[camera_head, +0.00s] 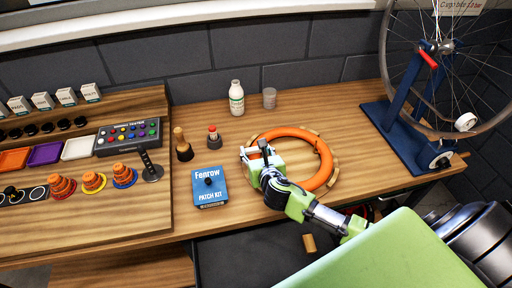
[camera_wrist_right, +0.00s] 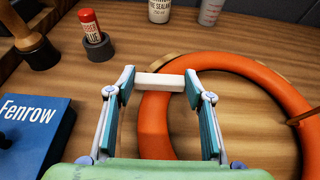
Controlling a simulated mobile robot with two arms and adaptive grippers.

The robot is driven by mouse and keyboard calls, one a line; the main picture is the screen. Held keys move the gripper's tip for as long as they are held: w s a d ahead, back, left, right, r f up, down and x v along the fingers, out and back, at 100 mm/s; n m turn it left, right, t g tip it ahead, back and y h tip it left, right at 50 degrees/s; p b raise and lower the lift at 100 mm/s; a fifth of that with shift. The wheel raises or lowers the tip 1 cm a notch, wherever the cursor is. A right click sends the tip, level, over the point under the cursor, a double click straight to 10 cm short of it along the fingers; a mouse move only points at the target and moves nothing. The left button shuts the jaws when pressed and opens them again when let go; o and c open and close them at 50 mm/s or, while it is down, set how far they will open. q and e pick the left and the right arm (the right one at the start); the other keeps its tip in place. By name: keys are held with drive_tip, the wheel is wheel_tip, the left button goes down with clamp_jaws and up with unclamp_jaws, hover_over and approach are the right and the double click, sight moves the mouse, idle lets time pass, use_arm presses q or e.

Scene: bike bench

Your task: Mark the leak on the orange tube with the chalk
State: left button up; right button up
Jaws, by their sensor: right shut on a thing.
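The orange tube (camera_head: 327,165) lies as a ring on the wooden bench; it also fills the right of the right wrist view (camera_wrist_right: 262,76). My right gripper (camera_head: 252,152) is above the ring's left side. In the right wrist view its two fingers (camera_wrist_right: 160,80) are shut on a short white chalk (camera_wrist_right: 155,79), held crosswise between the tips. I cannot make out a leak on the tube. My left gripper is not in view.
Wooden blocks (camera_head: 334,176) sit around the tube. A blue Fenrow patch kit (camera_head: 209,187) and a red-capped glue tube (camera_head: 213,136) stand left of it. A white bottle (camera_head: 237,98) and a cup (camera_head: 269,98) stand behind. A blue wheel stand (camera_head: 395,139) is at right.

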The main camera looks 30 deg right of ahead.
idle(0.4)
drive_tip(key=shift+w+d+f, duration=0.1)
drive_tip(key=shift+w+d, duration=0.65)
drive_tip(key=shift+w, duration=0.15)
drive_tip(key=shift+p, duration=0.3)
wheel_tip(320, 180, up, 7)
drive_tip(key=p, duration=0.7)
drive_tip(key=shift+p, duration=0.4)
